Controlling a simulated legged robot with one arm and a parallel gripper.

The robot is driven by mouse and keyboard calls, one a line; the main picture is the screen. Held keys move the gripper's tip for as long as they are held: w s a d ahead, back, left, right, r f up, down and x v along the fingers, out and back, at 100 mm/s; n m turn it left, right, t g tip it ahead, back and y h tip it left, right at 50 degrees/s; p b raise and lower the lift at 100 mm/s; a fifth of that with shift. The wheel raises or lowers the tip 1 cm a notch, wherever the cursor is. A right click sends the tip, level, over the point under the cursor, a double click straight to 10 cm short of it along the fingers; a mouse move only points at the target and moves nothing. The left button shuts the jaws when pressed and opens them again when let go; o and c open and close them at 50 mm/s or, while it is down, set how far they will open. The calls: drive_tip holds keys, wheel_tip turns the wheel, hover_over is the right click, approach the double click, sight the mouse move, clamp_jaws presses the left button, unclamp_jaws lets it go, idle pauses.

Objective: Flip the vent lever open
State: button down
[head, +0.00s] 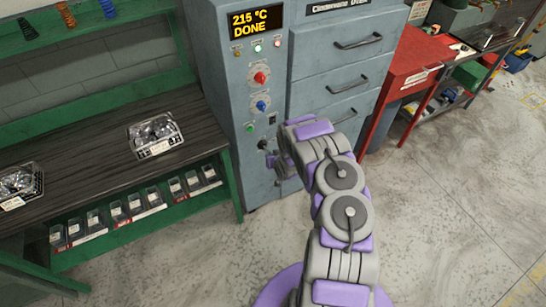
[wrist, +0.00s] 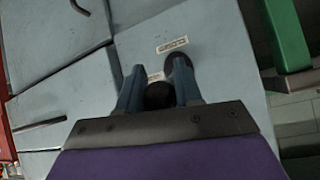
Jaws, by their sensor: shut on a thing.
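The grey-blue oven (head: 228,75) stands in the middle of the head view, its display reading "215 °C DONE". My gripper (head: 271,160) is at the lower part of its front panel, beside a small dark knob (head: 263,144). In the wrist view my gripper (wrist: 157,78) has its two blue-grey fingers close to the panel, shut on a dark rounded piece (wrist: 158,96), which looks like the vent lever's grip. Another dark round part (wrist: 179,62) shows by the right finger. The fingers hide most of the lever, so I cannot tell its angle.
Oven drawers (head: 343,85) with bar handles are right of the panel. A green-framed workbench (head: 90,150) with trays of parts (head: 155,134) stands close on the left. A red bench (head: 408,75) is at the right. The floor (head: 450,200) at the right is clear.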

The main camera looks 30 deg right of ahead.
drive_tip(key=shift+w+r+g+p, duration=0.15)
drive_tip(key=shift+r+g+p, duration=0.2)
drive_tip(key=shift+r+g, duration=0.15)
drive_tip(key=c, duration=0.8)
unclamp_jaws()
drive_tip(key=p+v, duration=0.1)
drive_tip(key=v, duration=1.6)
drive_tip(key=shift+p, duration=0.4)
drive_tip(key=shift+r, duration=0.15)
